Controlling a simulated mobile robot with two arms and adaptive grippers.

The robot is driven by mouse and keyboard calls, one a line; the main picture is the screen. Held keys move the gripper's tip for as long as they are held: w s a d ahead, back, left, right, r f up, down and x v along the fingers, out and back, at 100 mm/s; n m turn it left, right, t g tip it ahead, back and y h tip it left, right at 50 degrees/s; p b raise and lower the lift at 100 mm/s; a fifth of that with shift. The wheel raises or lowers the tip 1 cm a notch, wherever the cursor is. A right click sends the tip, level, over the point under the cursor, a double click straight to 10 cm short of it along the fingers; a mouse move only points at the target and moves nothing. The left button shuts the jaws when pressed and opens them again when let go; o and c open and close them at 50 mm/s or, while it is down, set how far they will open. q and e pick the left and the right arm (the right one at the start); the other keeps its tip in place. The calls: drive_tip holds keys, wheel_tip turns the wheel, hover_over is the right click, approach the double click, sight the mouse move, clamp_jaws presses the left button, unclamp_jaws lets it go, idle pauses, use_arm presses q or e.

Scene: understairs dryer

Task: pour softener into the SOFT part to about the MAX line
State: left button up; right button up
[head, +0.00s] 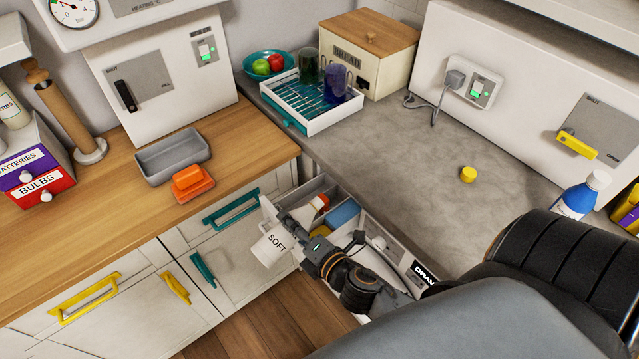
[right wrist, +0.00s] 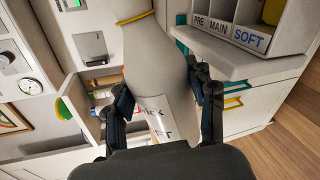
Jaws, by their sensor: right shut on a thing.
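My right gripper (head: 291,224) is shut on a white bottle lettered SOFT (head: 273,244), held in front of the cabinet beside an open drawer. In the right wrist view the fingers of my right gripper (right wrist: 162,90) close on both sides of the pale bottle (right wrist: 150,62), which has a yellow band near its far end. Its label is partly hidden. I cannot see a MAX line or any liquid flowing. My left gripper is not in view.
The open drawer (head: 266,207) holds an orange-and-white item and a blue block (head: 344,214). A yellow cap-like piece (head: 467,174) and a blue bottle (head: 580,197) stand on the grey counter (head: 400,160). A white rack (head: 335,120) stands farther back.

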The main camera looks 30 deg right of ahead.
drive_tip(key=shift+a+m+p, duration=0.1)
drive_tip(key=shift+m+p, duration=0.2)
drive_tip(key=shift+m, duration=0.4)
idle(1.8)
